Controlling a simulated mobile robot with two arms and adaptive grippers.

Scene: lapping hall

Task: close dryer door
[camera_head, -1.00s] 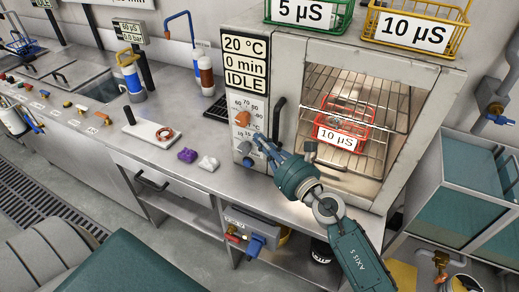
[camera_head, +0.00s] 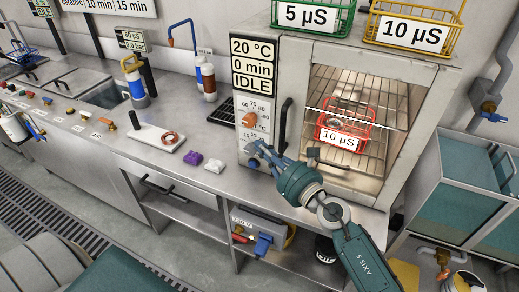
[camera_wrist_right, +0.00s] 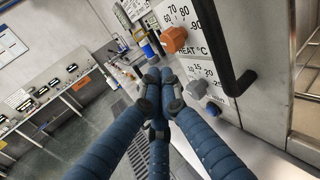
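The dryer (camera_head: 373,57) is a grey box with a lit interior and wire racks. Its front frame has a black upright handle (camera_head: 283,125) on the left side; the handle also shows in the wrist view (camera_wrist_right: 233,60). The interior shows through the front; I cannot tell whether glass covers it or how far the door stands open. My right gripper (camera_head: 254,150) is in front of the control panel, left of and below the handle. In the wrist view its blue fingers (camera_wrist_right: 154,80) meet at the tips with nothing between them. My left gripper is out of view.
A red basket (camera_head: 345,138) labelled 10 µS sits on a rack inside. Green (camera_head: 313,17) and yellow (camera_head: 413,33) baskets stand on top. Orange (camera_head: 250,119) and blue (camera_head: 251,162) knobs are close to my fingers. Purple (camera_head: 193,158) and white (camera_head: 214,166) pieces lie on the counter.

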